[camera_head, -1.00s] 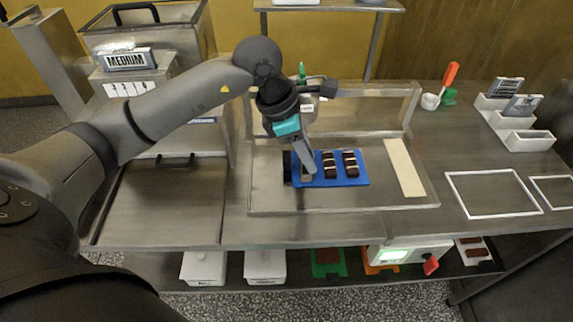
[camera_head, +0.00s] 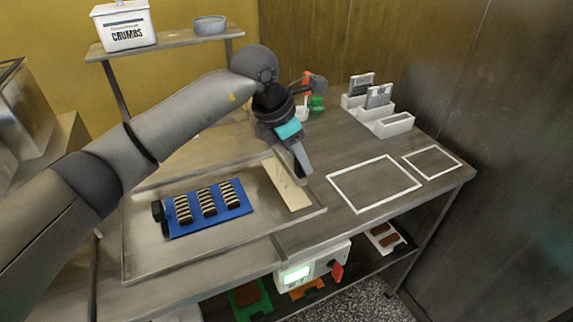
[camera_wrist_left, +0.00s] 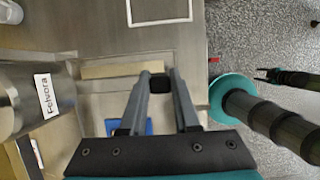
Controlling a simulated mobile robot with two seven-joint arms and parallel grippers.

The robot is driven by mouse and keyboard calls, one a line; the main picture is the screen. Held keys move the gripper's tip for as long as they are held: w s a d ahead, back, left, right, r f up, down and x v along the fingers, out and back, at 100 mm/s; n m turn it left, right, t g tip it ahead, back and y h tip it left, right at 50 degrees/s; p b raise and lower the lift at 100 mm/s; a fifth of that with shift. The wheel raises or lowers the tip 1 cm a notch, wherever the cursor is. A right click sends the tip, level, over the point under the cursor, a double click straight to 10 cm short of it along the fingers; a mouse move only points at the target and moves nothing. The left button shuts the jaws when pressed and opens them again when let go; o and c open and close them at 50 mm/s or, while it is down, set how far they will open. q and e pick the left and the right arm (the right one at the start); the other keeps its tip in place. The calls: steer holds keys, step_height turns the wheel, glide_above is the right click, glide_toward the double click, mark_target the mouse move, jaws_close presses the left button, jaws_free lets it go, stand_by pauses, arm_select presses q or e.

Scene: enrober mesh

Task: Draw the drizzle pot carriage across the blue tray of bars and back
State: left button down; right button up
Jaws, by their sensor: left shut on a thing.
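The blue tray (camera_head: 240,211) lies on the metal bed with three dark bars (camera_head: 208,202) striped in white. A black block (camera_head: 158,212) is at its left end. My left gripper (camera_head: 304,172) is right of the tray, by the cream strip (camera_head: 287,186). In the left wrist view its fingers (camera_wrist_left: 160,80) are shut on a small black grip (camera_wrist_left: 158,83). A steel pot labelled "Felvora" (camera_wrist_left: 20,95) stands at left there; my arm hides the carriage in the head view.
White outlined rectangles (camera_head: 373,185) mark clear bench at the right. White holders (camera_head: 380,118) with cards stand behind them. A white crumbs tub (camera_head: 124,25) and a grey bowl (camera_head: 209,25) sit on the shelf. A scale (camera_head: 297,274) sits below the bench.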

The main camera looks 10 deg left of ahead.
arm_select(q)
steer(key=shift+w+d, duration=0.25)
steer(key=shift+d, duration=0.25)
steer(key=shift+r, duration=0.1)
steer(key=c, duration=0.6)
jaws_free()
steer(key=shift+w+d, duration=0.1)
steer(key=shift+c, duration=0.2)
steer(key=v, duration=1.5)
steer(key=shift+p, duration=0.4)
